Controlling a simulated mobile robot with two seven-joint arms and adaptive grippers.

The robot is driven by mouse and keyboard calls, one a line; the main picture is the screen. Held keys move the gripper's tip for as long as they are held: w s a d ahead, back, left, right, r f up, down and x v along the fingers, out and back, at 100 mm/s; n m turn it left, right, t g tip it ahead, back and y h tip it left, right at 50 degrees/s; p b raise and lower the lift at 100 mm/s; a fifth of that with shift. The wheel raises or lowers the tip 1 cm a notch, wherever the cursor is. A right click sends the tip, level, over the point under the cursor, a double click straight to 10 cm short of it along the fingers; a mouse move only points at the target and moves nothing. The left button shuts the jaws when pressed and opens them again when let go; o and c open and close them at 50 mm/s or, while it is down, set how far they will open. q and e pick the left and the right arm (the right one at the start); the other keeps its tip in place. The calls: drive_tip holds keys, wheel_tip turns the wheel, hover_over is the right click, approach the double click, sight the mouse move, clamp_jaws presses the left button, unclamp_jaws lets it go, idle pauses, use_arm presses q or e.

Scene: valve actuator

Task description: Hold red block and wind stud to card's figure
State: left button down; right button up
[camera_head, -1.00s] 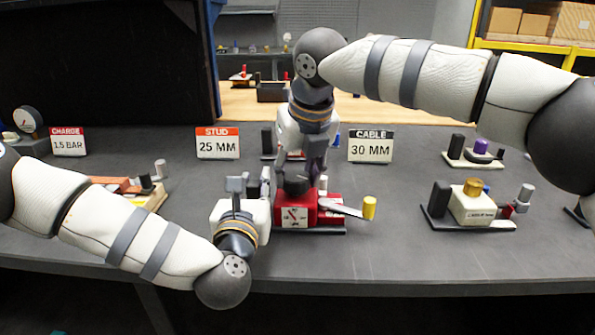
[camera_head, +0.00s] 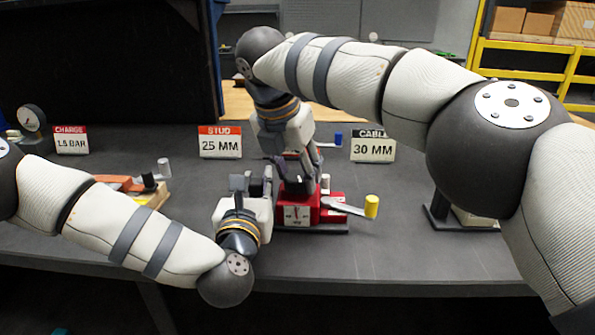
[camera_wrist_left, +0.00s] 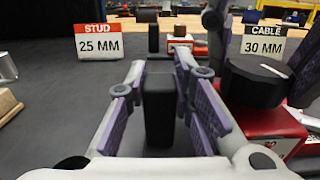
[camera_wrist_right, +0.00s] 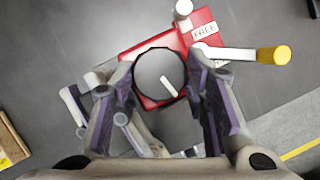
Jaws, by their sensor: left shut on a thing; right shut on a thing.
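The red block (camera_head: 331,211) stands on a dark base plate at the table's front middle. A small white dial (camera_head: 297,215) with a dark pointer is on its front. A round black knob (camera_wrist_right: 158,78) with a white mark sits on top. My right gripper (camera_wrist_right: 165,90) is shut around the knob from above. My left gripper (camera_wrist_left: 160,95) is shut on an upright black post (camera_wrist_left: 159,108) at the block's left. A lever with a yellow end (camera_head: 371,206) sticks out right. The stud card (camera_head: 220,142) reads 25 MM. The stud itself cannot be made out.
The cable card (camera_head: 373,146) reads 30 MM and the charge card (camera_head: 70,141) reads 1.5 BAR. An orange-topped device (camera_head: 120,184) stands at left. Another device (camera_head: 476,218) at right is mostly hidden by my right arm.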

sight(296, 177)
drive_tip(key=shift+w+r+m, duration=0.15)
drive_tip(key=shift+r+m, duration=0.15)
drive_tip(key=shift+m, duration=0.3)
drive_tip(key=shift+d, duration=0.1)
drive_tip(key=o, duration=1.1)
drive_tip(key=shift+h, duration=0.3)
drive_tip(key=shift+o, duration=0.2)
drive_tip(key=shift+f, duration=0.15)
drive_tip(key=s+r, duration=0.1)
drive_tip(key=s+a+r, duration=0.1)
drive_tip(key=r, duration=0.1)
drive_tip(key=shift+a, duration=0.1)
drive_tip(key=s+a, duration=0.6)
drive_tip(key=s, duration=0.3)
drive_tip(key=shift+s, duration=0.2)
drive_tip(key=shift+c, duration=0.4)
